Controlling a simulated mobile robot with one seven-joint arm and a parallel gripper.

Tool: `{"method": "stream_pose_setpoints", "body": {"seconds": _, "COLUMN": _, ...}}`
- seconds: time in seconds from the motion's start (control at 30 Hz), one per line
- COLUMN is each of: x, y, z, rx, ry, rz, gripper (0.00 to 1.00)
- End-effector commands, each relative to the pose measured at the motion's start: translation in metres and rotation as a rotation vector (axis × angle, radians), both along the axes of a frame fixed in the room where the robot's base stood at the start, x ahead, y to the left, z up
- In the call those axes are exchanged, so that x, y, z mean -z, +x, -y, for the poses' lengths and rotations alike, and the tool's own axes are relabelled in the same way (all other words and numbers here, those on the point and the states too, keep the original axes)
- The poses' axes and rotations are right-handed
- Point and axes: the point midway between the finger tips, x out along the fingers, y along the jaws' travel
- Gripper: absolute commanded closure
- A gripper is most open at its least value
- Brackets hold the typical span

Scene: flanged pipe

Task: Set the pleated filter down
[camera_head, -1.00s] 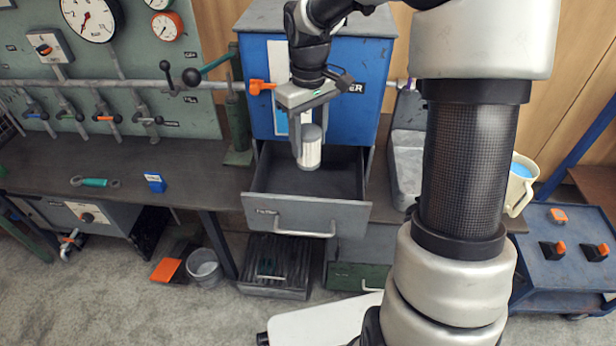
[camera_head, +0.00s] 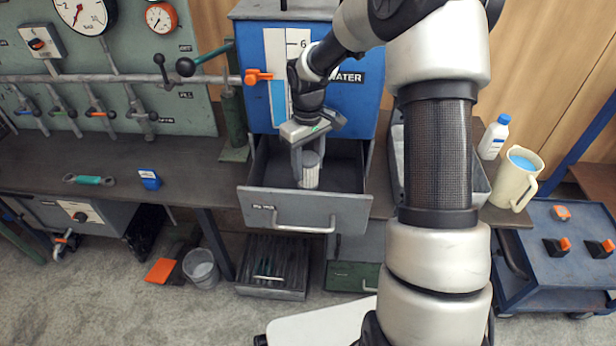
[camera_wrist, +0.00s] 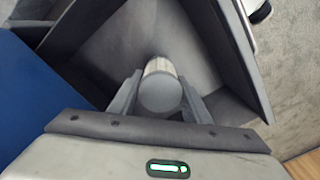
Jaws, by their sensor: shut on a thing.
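The pleated filter (camera_head: 309,174) is a small pale cylinder with a grey end cap, held upright between the fingers of my gripper (camera_head: 308,158). It is inside the open grey drawer (camera_head: 262,218) below the blue water cabinet. In the wrist view my gripper (camera_wrist: 160,98) is shut on the filter (camera_wrist: 160,93), with a finger on each side. The drawer (camera_wrist: 225,62) surrounds it there. The filter's lower end is low in the drawer, but I cannot tell whether it touches the floor.
The blue cabinet (camera_head: 345,100) stands right behind the drawer. An orange-handled valve (camera_head: 257,76) and a lever (camera_head: 205,64) stick out at the left. A cream jug (camera_head: 517,180) and white bottle (camera_head: 493,138) stand at the right. The drawer floor around the filter looks clear.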

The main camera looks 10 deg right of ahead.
Motion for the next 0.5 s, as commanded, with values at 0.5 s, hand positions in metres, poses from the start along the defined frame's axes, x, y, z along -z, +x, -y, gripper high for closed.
{"method": "stream_pose_setpoints", "body": {"seconds": 0.5, "x": 0.04, "y": 0.0, "z": 0.0, "rx": 0.0, "ry": 0.0, "rz": -0.001, "gripper": 0.85}}
